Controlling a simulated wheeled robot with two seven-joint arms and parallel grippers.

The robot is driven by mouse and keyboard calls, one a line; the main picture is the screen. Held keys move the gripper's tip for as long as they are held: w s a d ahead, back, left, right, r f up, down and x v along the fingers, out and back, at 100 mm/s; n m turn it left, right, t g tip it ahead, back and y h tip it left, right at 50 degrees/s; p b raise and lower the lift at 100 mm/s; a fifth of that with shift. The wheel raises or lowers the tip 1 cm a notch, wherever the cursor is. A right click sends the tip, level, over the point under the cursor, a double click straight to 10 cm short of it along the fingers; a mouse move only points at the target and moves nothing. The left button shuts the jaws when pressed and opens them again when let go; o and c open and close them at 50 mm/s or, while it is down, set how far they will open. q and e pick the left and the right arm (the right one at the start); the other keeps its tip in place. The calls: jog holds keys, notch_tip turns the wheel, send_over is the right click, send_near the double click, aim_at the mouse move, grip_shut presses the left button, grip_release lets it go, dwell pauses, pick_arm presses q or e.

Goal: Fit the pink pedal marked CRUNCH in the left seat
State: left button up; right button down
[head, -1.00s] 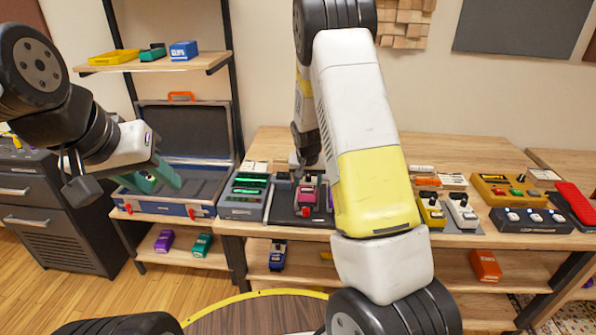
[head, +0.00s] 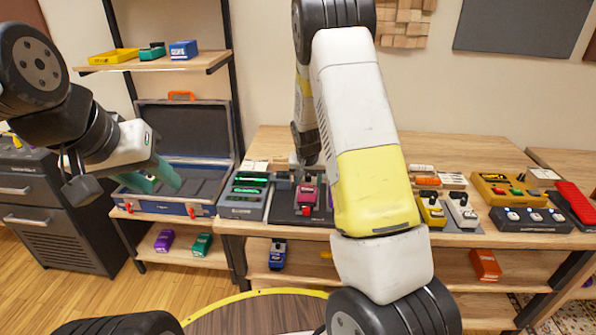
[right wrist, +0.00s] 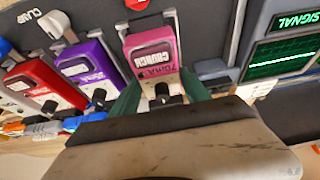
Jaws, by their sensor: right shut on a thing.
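The pink pedal marked CRUNCH (head: 307,195) stands at the left end of the dark board (head: 284,209) on the bench, beside the signal box. The right wrist view shows its pink top and label (right wrist: 153,60). My right gripper (right wrist: 158,92) is shut on this pedal, with a green finger on each side of its knob end. The pedal's underside is hidden, so I cannot tell how fully it sits in the seat. My left gripper (head: 152,178) hangs empty in front of the open case, its green fingers apart.
The signal box (head: 243,196) stands close left of the pink pedal. Purple (right wrist: 88,70) and red (right wrist: 45,85) pedals stand beside it in the right wrist view. Yellow (head: 432,211) and white (head: 462,210) pedals stand further right. My right arm hides the middle of the bench.

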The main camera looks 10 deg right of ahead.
jog(key=shift+f, duration=0.8)
dwell(1.3)
jog(key=shift+c, duration=1.6)
grip_release()
jog(key=shift+r, duration=3.5)
